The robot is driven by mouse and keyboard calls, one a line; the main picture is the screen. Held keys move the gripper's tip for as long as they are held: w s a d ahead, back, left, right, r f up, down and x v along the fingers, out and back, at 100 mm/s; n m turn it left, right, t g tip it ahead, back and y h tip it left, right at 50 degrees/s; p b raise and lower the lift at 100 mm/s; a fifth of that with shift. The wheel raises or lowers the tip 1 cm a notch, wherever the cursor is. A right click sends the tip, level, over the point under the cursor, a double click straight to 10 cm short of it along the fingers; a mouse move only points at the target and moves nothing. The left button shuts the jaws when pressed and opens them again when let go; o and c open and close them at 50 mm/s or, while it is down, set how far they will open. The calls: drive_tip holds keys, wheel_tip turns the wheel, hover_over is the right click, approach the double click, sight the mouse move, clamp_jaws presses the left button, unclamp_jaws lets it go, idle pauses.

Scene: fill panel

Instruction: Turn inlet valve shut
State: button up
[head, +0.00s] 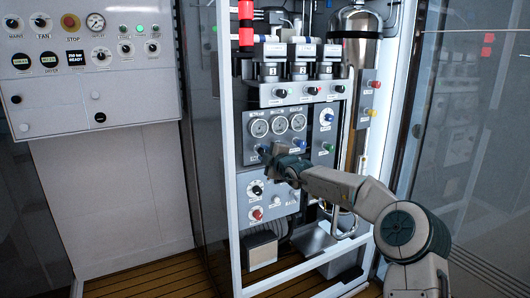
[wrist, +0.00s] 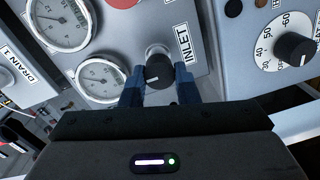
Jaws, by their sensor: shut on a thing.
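The inlet valve is a black knob (wrist: 159,68) with a small white mark, on the grey panel beside the INLET label (wrist: 183,42) in the wrist view. My gripper (wrist: 157,80) has its blue fingers on either side of the knob and is shut on it. In the head view my gripper (head: 270,156) is at the left part of the grey fill panel (head: 246,160), below the row of gauges. There the gripper and wrist hide the knob.
Two gauges (wrist: 62,22) and a DRAIN label (wrist: 20,65) lie left of the knob in the wrist view. A numbered dial (wrist: 292,47) is at right. In the head view, a white frame post (head: 228,150) stands left of my gripper, and a metal cylinder (head: 357,70) at right.

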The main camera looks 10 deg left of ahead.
idle(0.4)
drive_tip(key=o, duration=1)
drive_tip(key=shift+a, duration=0.1)
drive_tip(key=shift+c, duration=0.2)
drive_tip(key=v, duration=1.3)
drive_tip(key=shift+s+p, duration=0.3)
drive_tip(key=shift+s, duration=0.05)
